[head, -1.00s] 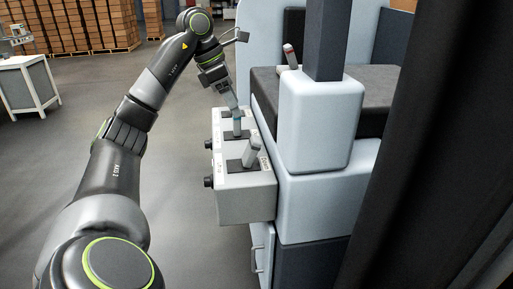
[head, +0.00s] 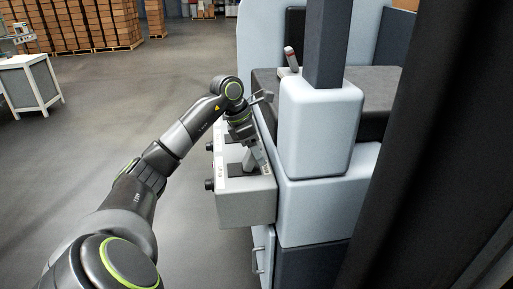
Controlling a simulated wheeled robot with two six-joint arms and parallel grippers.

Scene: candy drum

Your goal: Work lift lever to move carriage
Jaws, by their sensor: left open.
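A grey control box (head: 247,205) sits on the side of the light blue machine, with lever slots and labels on top. A grey lever (head: 247,161) stands in its near dark slot. My left gripper (head: 261,160) comes down from above, open, its fingers beside this lever. I cannot tell whether they touch it or straddle it. The far lever and its slot are mostly hidden behind my left arm. Which lever is the lift lever cannot be read. The carriage cannot be made out. My right gripper is not in view.
The blue-grey housing (head: 318,125) is close to the right of the control box. A dark panel (head: 425,150) fills the right side. The floor on the left is open.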

